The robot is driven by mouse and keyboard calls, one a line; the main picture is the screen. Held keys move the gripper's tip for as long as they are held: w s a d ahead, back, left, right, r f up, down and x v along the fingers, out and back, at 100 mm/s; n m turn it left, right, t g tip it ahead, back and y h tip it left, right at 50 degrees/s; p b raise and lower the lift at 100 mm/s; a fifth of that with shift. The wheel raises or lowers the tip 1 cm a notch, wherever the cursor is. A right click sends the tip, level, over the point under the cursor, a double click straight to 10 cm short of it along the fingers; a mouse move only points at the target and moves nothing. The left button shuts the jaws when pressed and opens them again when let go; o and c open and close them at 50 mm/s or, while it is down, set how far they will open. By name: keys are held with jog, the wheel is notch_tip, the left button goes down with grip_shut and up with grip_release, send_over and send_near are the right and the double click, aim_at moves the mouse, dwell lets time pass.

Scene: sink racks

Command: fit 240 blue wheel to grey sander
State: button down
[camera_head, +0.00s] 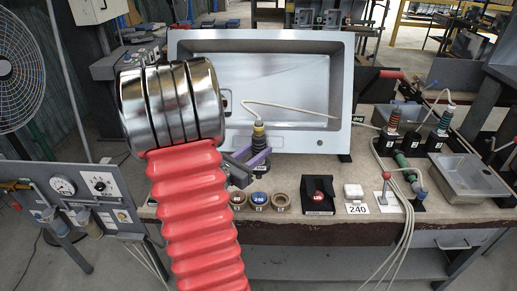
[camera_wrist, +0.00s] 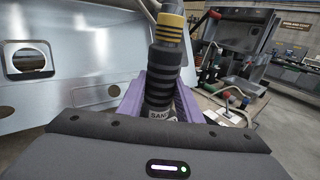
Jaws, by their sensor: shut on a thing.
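My gripper (camera_wrist: 160,106) has purple fingers and is shut on a dark grey ribbed sander (camera_wrist: 163,72) with yellow bands near its top. The sander stands roughly upright between the fingers, and its lower end is hidden in the wrist view. In the head view the gripper (camera_head: 250,160) and sander (camera_head: 259,137) are in front of the metal sink box, partly hidden by my red arm. The blue wheel (camera_head: 259,198) sits in a round holder on the bench's front edge, below the gripper and apart from it.
A reddish wheel (camera_head: 237,198) and a tan holder (camera_head: 281,201) flank the blue wheel. Other banded tools (camera_head: 391,125) and hoses stand further right.

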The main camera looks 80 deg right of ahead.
aim_at(258, 167)
jog(key=shift+f, duration=3.6)
jog(key=shift+s+f, duration=0.1)
jog(key=shift+f, duration=1.2)
jog(key=shift+r, duration=0.1)
jog(key=shift+r, duration=3.95)
